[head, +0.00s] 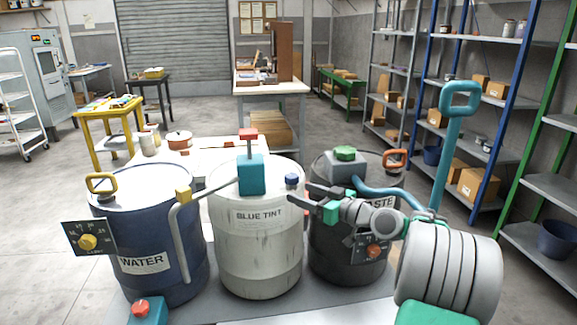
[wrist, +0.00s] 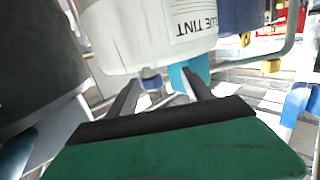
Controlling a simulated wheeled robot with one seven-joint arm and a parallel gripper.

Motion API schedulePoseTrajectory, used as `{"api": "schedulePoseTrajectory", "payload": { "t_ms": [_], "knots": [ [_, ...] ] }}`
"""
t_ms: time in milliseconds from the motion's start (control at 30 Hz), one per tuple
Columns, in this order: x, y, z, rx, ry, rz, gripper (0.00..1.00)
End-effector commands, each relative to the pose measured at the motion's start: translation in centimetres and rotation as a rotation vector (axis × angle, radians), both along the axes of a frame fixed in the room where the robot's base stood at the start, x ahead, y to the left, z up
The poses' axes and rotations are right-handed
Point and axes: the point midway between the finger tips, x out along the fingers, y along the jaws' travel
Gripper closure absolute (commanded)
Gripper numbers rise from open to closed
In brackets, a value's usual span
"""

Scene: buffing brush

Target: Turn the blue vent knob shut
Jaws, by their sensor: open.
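The small blue vent knob (head: 291,180) stands on the lid of the white BLUE TINT drum (head: 255,245), near the lid's right edge. My gripper (head: 311,194) reaches in from the right with its fingers pointing at the knob. It is open and empty. In the wrist view the drum appears upside down, and the knob (wrist: 151,82) shows beyond my fingertips (wrist: 158,88), roughly between them and a little to the left. I cannot tell whether a finger touches it. The knob's turn position is too small to read.
A teal pump (head: 251,173) with a red top stands on the same lid, left of the knob. The WATER drum (head: 150,225) is at left. The dark WASTE drum (head: 330,245) is at right, partly behind my arm. A tall teal handle (head: 452,140) rises farther right.

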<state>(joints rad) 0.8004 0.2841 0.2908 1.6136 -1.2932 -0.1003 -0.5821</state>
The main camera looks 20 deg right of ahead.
Motion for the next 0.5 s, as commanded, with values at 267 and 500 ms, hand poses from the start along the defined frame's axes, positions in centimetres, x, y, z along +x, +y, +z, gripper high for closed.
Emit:
{"api": "schedulePoseTrajectory", "payload": {
  "t_ms": [267,500],
  "knots": [
    [1.4,-1.8,1.4,0.026,-0.077,-0.024,0.41],
    [5.3,-0.2,1.3,0.024,-0.075,-0.031,0.41]
  ]
}}
